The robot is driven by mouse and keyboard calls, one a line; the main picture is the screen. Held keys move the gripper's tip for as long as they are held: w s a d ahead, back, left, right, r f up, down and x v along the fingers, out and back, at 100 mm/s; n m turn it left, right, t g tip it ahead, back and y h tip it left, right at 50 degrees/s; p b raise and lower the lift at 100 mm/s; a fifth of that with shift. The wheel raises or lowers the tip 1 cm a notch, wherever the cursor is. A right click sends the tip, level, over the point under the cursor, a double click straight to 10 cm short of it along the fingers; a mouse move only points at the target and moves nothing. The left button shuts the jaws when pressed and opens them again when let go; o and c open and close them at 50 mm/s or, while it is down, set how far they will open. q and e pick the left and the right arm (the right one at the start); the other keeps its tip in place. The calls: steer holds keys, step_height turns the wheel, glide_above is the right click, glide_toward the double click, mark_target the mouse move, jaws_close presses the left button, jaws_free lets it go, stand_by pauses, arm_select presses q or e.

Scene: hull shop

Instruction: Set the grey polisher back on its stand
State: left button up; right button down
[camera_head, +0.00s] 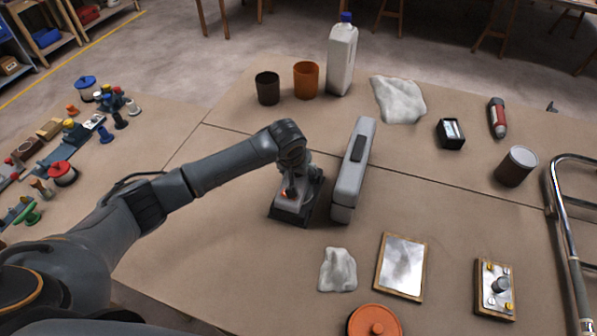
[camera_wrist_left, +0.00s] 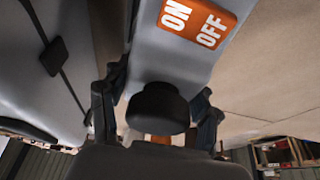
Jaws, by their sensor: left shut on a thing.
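The grey polisher (camera_head: 289,208) is at the middle of the bench, a grey body over a dark lower part. In the left wrist view the polisher (camera_wrist_left: 165,62) shows an orange ON/OFF label and a black knob (camera_wrist_left: 160,107). My left gripper (camera_head: 294,186) is shut on the polisher, and its fingers (camera_wrist_left: 156,112) stand on both sides of the knob. I cannot tell whether the dark lower part is the stand or the polisher's own base. The gripper hides part of the polisher's top. My right gripper is not in view.
A tall grey case-like thing (camera_head: 345,196) with a black handle stands close right of the polisher. A cloth (camera_head: 338,272), a framed plate (camera_head: 400,270) and an orange-topped pot (camera_head: 374,321) are in front. A white bottle (camera_head: 341,60) and cups stand behind.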

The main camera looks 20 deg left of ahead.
arm_select(q)
steer(key=shift+w+f, duration=0.1)
steer(key=shift+f, duration=0.35)
stand_by(0.6)
steer(key=o, duration=1)
steer(key=shift+o, duration=0.2)
steer(key=shift+s+f, duration=0.15)
steer(key=shift+s, duration=0.05)
steer(key=shift+p+v, duration=0.8)
steer(key=shift+p, duration=0.05)
steer(key=p+v, duration=0.9)
steer(key=p, duration=0.3)
steer(key=shift+r, duration=0.3)
